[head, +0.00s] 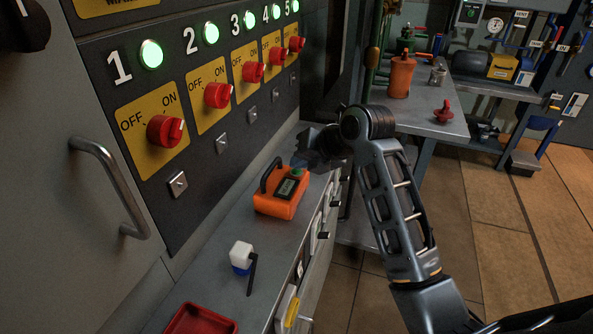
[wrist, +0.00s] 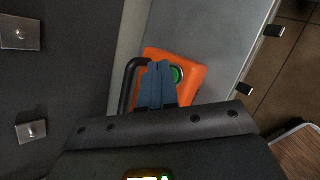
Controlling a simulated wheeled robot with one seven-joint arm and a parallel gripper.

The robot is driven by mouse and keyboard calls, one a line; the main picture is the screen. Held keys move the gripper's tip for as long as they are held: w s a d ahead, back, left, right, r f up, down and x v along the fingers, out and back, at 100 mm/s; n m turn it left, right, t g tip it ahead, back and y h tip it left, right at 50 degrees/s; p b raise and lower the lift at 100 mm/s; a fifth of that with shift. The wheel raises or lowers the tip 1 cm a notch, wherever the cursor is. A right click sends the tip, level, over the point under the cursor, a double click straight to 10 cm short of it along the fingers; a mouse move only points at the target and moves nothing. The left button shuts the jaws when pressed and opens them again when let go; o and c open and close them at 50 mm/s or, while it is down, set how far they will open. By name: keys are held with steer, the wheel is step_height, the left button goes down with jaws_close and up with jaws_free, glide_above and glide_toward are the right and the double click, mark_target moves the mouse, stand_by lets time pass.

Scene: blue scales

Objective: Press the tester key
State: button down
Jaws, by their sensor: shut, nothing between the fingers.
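The orange tester (head: 280,198) stands on the grey bench top below the switch panel. It has a black handle on its left, a dark display (head: 288,187) and a green key (head: 297,172) near its far end. In the wrist view the tester (wrist: 192,75) lies beyond my fingers, and the green key (wrist: 177,75) shows just right of the fingertips. My gripper (wrist: 159,66) is shut and empty, its blue-grey fingers pointing at the tester's top. In the head view my gripper (head: 305,160) is just behind the tester's far end. I cannot tell whether the fingertips touch it.
The switch panel with red knobs (head: 165,131) and lit green lamps (head: 151,54) rises on the left. A white and blue block (head: 241,257) and a red tray (head: 201,320) are nearer on the bench. Drawer handles (head: 323,235) stick out from the bench front.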

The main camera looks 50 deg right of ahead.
mark_target(300, 172)
steer(key=shift+f, duration=0.15)
stand_by(0.4)
steer(key=shift+r+p, duration=0.45)
steer(key=shift+r, duration=0.35)
steer(key=shift+r+p, duration=1.85)
steer(key=shift+r, duration=0.7)
steer(key=shift+s, duration=0.1)
